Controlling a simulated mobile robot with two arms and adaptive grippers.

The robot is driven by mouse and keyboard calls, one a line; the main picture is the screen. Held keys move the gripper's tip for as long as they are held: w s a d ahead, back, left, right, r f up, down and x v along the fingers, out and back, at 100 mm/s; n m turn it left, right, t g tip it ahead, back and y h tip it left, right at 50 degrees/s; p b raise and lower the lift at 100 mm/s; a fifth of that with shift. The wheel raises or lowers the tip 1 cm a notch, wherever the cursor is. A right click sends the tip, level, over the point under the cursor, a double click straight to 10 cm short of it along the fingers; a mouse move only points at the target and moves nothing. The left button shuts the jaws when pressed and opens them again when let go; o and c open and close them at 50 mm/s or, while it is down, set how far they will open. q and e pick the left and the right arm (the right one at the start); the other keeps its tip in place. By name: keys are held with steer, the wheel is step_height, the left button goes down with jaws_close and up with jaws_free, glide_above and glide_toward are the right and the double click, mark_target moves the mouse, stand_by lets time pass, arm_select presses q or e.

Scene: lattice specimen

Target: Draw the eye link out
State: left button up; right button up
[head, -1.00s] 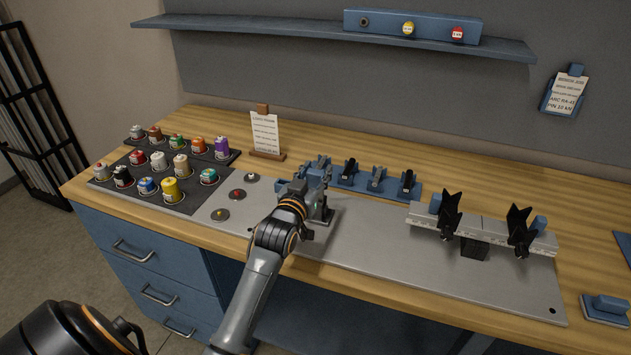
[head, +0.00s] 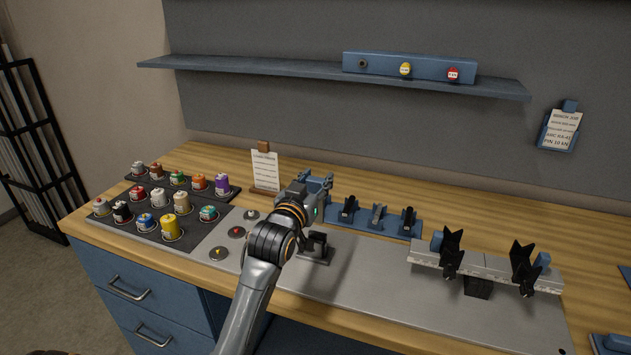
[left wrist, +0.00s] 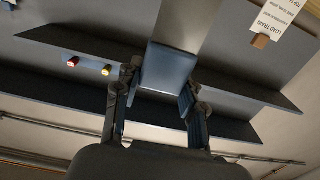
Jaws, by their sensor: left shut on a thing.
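My left gripper (head: 322,183) is above the left end of the blue rack at the back of the bench. It is shut on a blue block with a grey bar beyond it, which I take to be the eye link (left wrist: 168,68); the block sits between the two fingers in the left wrist view (left wrist: 160,92). In the head view the gripper hides the held piece almost fully. My right gripper is not in view.
The blue rack (head: 390,230) holds several dark and grey fittings right of the gripper. A card (head: 265,171) stands behind. A beam (head: 487,265) with black clamps is at right; coloured cans are at left.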

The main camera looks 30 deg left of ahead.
arm_select(q)
steer(key=shift+r+p, duration=0.65)
steer(key=shift+p, duration=0.15)
stand_by(0.9)
step_height(320, 180, up, 8)
steer(key=p, duration=0.8)
stand_by(0.4)
